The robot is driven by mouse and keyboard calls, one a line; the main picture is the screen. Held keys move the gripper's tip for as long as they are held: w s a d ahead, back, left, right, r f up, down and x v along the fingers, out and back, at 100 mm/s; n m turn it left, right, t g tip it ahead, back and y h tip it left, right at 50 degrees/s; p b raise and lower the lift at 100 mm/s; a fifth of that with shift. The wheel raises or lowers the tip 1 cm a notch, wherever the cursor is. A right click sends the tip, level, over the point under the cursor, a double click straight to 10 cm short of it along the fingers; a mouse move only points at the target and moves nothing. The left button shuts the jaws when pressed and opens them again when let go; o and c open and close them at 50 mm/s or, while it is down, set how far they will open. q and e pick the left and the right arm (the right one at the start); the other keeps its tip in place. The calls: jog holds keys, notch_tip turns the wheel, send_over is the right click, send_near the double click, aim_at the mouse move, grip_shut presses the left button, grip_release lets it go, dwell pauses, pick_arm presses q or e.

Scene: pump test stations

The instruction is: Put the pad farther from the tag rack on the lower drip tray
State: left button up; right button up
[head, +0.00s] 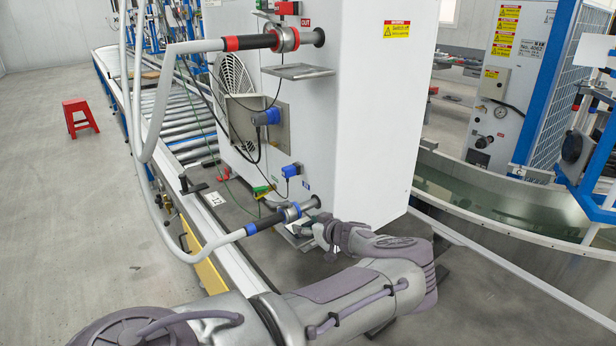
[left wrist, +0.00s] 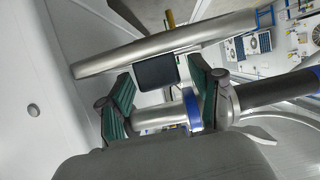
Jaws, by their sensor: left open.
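My left gripper (head: 322,238) is by the front of the white pump cabinet, just below the lower hose coupling (head: 290,212). In the left wrist view its two green-lined fingers (left wrist: 163,94) are spread apart. A dark square pad (left wrist: 157,72) shows between and just beyond the fingertips, against a long silvery metal strip (left wrist: 100,62) that looks like the lower drip tray. I see no finger closed on the pad. In the head view the lower drip tray (head: 291,237) is partly hidden by my gripper, and I cannot make out the pad there. I cannot identify the tag rack.
An upper metal tray (head: 298,71) juts from the cabinet (head: 372,120) under the red-collared coupling (head: 285,39). A grey hose (head: 205,251) loops at the left of the cabinet. A roller conveyor (head: 185,110) and a red stool (head: 79,115) are farther left.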

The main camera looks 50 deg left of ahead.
pick_arm(q)
jog(key=v, duration=1.2)
